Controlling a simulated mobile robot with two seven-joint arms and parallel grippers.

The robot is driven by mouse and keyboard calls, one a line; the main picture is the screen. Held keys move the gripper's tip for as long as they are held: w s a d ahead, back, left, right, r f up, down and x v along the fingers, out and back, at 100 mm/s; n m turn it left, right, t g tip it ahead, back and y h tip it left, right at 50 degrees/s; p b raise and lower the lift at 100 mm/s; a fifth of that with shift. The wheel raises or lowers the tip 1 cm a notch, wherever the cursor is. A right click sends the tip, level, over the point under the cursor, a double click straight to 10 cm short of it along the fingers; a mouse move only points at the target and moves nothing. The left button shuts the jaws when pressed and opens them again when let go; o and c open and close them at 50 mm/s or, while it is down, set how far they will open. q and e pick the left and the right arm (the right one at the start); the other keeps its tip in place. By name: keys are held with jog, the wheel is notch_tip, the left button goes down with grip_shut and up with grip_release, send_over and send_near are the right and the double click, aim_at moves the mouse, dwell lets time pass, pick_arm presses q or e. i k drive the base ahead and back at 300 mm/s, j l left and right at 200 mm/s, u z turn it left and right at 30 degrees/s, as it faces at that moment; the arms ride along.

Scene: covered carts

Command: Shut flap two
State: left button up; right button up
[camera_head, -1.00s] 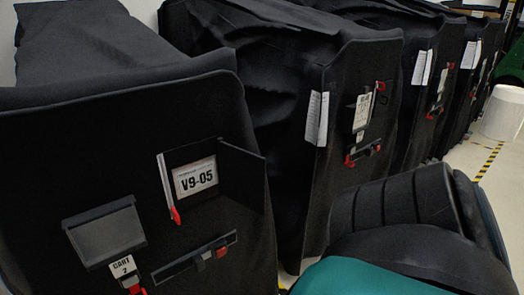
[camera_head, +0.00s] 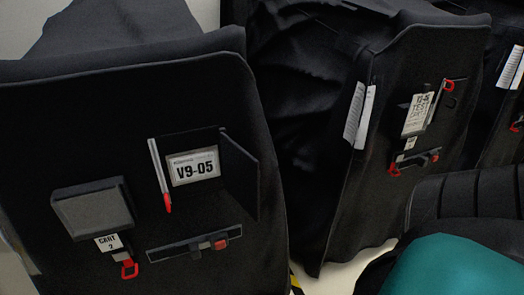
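The near cart cover (camera_head: 60,130) is black and carries a small tag (camera_head: 107,242) reading "CART 2". On its front a white card (camera_head: 194,168) reads "V9-05". A dark flap (camera_head: 239,175) stands swung out at the right of this card, so the card is uncovered. A pale strip with a red lower tip (camera_head: 160,177) stands at the card's left. No "two" is legible on the flap itself. Neither gripper is in view.
A grey-fronted pocket (camera_head: 93,210), a red loop (camera_head: 129,268) and a dark bar with a red piece (camera_head: 200,245) sit lower on the near cover. A second covered cart (camera_head: 415,70) stands to the right, with pale floor (camera_head: 350,270) showing between.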

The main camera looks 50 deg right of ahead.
aim_at(241, 169)
jog(key=k+l+u, duration=0.1)
jog(key=l, duration=0.8)
jog(key=i+l, duration=0.1)
jog(key=l, duration=0.8)
jog(key=k+l, duration=0.15)
jog(key=i, duration=0.15)
